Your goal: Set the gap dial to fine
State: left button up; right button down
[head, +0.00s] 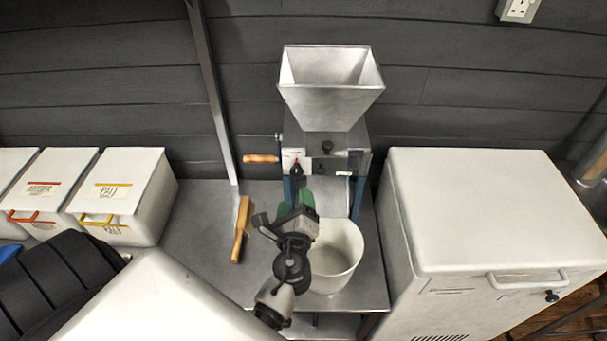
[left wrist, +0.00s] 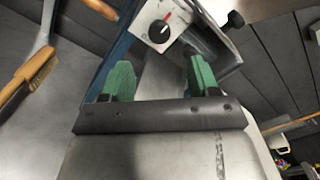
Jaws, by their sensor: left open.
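The gap dial is a black knob with a red pointer on a white plate. In the left wrist view the dial (left wrist: 160,31) is at the top centre, its pointer toward the upper right. In the head view the dial (head: 296,168) is on the mill's front, below the metal hopper (head: 330,88); its scale is too small to read. My left gripper (head: 296,200) is in front of and below the dial, above the bucket. In the left wrist view its green fingers (left wrist: 160,80) are apart, empty and short of the dial. My right gripper is not in view.
A white bucket (head: 345,255) stands under the mill. A wooden-handled brush (head: 241,230) lies left on the metal table (head: 190,225). A wooden crank handle (head: 261,158) sticks out left of the dial. White malt bins (head: 150,185) stand left; a large white chest (head: 480,215) stands right.

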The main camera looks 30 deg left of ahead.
aim_at(297, 174)
pick_arm(q)
jog(key=p+x, duration=0.1)
jog(key=x, duration=0.8)
jog(key=shift+w, duration=0.1)
jog(key=shift+c, duration=0.3)
jog(key=c, duration=0.8)
jog(key=shift+f+n+b, duration=0.1)
jog(key=shift+n+b, duration=0.65)
jog(key=shift+n, duration=0.25)
jog(key=shift+f+n+b, duration=0.15)
jog(key=shift+n+b, duration=0.55)
jog(key=shift+n, duration=0.3)
jog(key=shift+c, duration=0.2)
jog(key=n+b, duration=0.2)
jog(key=n, duration=0.1)
jog(key=shift+r+n+b, duration=0.15)
jog(key=shift+n+b, duration=0.45)
jog(key=shift+n, duration=0.4)
jog(key=o, duration=0.9)
